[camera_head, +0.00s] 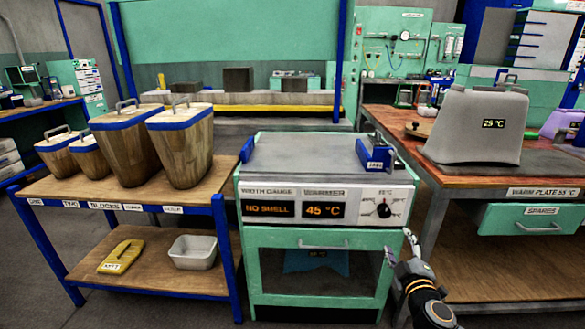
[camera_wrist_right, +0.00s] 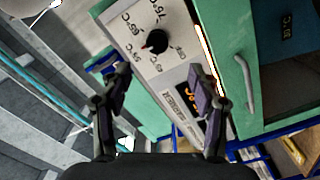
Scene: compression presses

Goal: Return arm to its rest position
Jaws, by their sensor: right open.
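My right gripper (camera_head: 399,246) is low at the right front edge of the green press cabinet (camera_head: 246,240), with its arm coming up from the bottom right. In the right wrist view its two fingers (camera_wrist_right: 158,82) are spread wide with nothing between them. Beyond them are the cabinet's white control panel and its dial (camera_wrist_right: 154,42), apart from the fingers as far as I can tell. My left gripper is not in view.
A blue-framed cart (camera_head: 90,190) with wooden blocks stands at the left; its lower shelf holds a yellow piece (camera_head: 121,257) and a grey tray (camera_head: 193,252). At the right, a wooden bench (camera_head: 440,185) carries a grey press cover (camera_head: 478,125) and has a green drawer (camera_head: 535,219).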

